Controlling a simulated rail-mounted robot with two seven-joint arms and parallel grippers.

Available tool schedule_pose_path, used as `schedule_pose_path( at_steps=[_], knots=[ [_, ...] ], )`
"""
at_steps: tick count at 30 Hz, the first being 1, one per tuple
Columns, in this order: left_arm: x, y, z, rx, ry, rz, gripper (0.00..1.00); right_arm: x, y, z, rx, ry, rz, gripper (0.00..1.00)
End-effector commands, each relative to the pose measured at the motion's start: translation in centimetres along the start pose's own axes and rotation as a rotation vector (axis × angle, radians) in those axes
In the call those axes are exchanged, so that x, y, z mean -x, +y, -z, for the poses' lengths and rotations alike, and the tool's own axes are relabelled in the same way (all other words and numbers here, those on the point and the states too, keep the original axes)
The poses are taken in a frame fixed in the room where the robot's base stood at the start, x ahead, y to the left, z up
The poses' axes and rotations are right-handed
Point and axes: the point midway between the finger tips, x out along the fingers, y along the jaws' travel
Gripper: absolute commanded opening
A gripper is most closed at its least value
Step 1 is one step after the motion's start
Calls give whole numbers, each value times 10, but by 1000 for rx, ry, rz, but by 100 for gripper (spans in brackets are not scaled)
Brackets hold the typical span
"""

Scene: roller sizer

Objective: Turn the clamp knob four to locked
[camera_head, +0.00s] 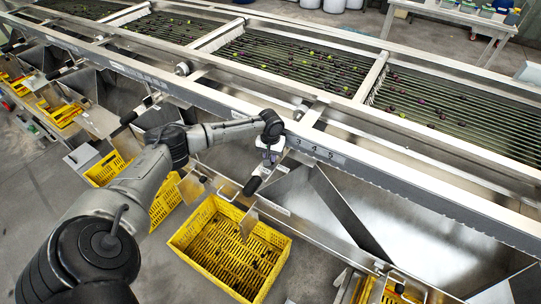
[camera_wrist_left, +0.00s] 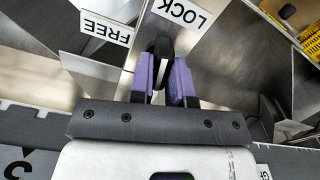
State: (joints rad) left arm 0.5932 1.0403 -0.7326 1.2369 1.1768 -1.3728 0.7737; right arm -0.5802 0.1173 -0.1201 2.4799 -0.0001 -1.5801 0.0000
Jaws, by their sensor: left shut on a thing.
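The clamp knob (camera_wrist_left: 161,48) is black with a white stripe and sits between the two purple fingers of my left gripper (camera_wrist_left: 165,78) in the left wrist view. The fingers are shut on it from both sides, and the stripe runs about along the fingers. A white LOCK label (camera_wrist_left: 182,12) lies just beyond the knob, and a FREE label (camera_wrist_left: 106,27) lies to its left. In the head view my left gripper (camera_head: 268,156) points down at the machine's front rail, beside the numbers 3, 4, 5; the knob is too hidden there to read. My right gripper is not in view.
The long front rail (camera_head: 400,188) of the sizer runs beside the gripper. A black-ended handle (camera_head: 253,185) projects just below it. A yellow crate (camera_head: 190,232) stands on the floor under the chutes. Metal chute plates (camera_head: 345,208) lie to the right.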

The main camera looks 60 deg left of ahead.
Motion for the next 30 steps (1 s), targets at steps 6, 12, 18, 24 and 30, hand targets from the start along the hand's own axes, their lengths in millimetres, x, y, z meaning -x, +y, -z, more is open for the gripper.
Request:
schedule_pose_path(
  at_steps=[6,12,18,24,30],
  knots=[
    [5,1,0,-62,-2,-1,0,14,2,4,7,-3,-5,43],
    [3,0,0,-208,-3,0,0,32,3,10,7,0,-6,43],
    [0,0,0,-265,-1,-1,0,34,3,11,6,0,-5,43],
    [0,0,0,-266,-1,-1,0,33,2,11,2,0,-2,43],
    [0,0,0,-265,-1,0,32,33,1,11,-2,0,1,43]
  ],
)
